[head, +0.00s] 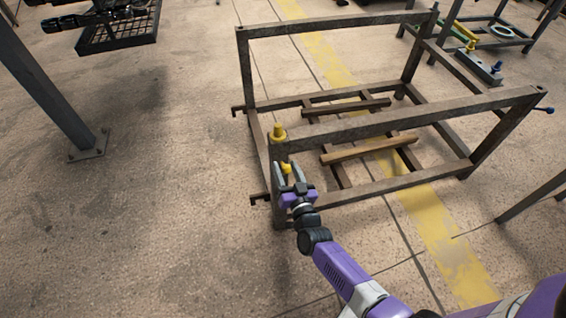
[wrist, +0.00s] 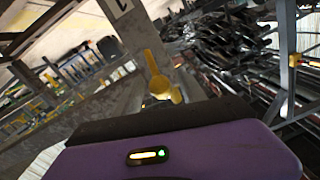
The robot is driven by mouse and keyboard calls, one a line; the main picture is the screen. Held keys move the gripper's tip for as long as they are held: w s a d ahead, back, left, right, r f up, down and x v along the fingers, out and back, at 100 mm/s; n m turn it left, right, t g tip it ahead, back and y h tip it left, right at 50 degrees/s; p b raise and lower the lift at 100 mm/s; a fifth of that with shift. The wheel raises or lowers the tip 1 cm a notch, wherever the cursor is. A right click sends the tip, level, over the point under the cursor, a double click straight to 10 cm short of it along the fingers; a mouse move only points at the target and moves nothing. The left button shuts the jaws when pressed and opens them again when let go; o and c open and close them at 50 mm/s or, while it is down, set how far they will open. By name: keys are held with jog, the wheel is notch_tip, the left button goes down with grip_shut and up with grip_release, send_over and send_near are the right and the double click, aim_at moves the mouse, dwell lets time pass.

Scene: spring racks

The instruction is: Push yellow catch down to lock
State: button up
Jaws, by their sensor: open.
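The yellow catch (head: 279,133) sits at the near left corner post of a grey metal rack (head: 400,113). A yellow lower part (head: 284,167) shows just beneath it. My gripper (head: 287,168) is at that corner, below the top of the catch, with its fingers open and pointing up toward it. I cannot tell whether the fingers touch the catch. In the wrist view the yellow catch (wrist: 157,75) stands beyond my purple gripper body, its lower end partly hidden by the dark edge of the gripper.
Wooden bars (head: 368,150) lie across the rack's base. Small hooks (head: 260,199) stick out at its left side. A grey post (head: 45,85) stands at the left, and a second rack (head: 500,35) at the back right.

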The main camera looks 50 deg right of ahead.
aim_at(283, 164)
jog(key=shift+x, duration=1.55)
jog(key=shift+c, duration=0.2)
grip_shut()
